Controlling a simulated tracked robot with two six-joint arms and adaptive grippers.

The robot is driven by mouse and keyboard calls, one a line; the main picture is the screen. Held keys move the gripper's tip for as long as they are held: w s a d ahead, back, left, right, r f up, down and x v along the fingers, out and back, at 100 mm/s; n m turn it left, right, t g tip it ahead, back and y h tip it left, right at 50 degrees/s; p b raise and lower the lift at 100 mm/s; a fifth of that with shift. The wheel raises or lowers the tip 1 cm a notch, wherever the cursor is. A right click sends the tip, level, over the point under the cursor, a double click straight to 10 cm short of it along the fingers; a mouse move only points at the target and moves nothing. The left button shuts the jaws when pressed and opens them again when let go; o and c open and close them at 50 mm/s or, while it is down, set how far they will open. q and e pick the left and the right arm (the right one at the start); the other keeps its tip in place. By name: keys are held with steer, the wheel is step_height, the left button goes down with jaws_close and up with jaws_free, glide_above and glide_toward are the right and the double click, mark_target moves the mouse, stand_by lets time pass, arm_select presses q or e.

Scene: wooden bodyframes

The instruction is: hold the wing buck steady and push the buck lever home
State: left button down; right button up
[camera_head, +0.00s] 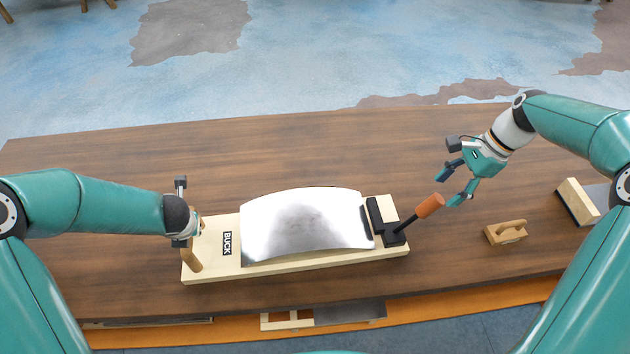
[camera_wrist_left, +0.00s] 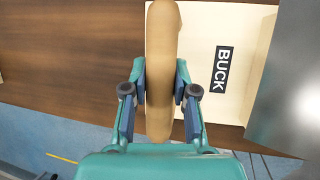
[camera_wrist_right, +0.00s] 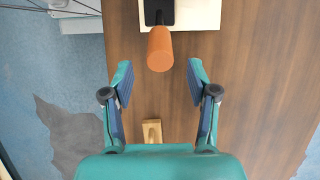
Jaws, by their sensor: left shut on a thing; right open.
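The wing buck (camera_head: 205,262) is a pale wooden board on the table, labelled BUCK, with a curved shiny metal sheet (camera_head: 305,222) on top. Its buck lever (camera_head: 428,206) has an orange grip on a dark rod and leans up to the right from a black block (camera_head: 385,222) at the right end. My left gripper (camera_wrist_left: 161,85) is shut on the upright wooden handle (camera_wrist_left: 162,45) at the buck's left end; in the head view the wrist partly hides it. My right gripper (camera_head: 456,183) is open and empty beside the orange grip, which lies beyond its fingertips in the right wrist view (camera_wrist_right: 160,50).
A small wooden block with a handle (camera_head: 506,232) lies right of the lever. A wood-edged grey piece (camera_head: 578,202) stands farther right by my right arm. The table (camera_head: 300,140) is bare behind the buck. A frame piece (camera_head: 322,316) shows below the front edge.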

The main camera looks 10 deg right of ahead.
mark_target(429, 206)
steer(key=x, duration=0.7)
steer(key=shift+a+f, duration=0.15)
steer(key=shift+f, duration=0.25)
steer(key=shift+c, duration=0.2)
jaws_close()
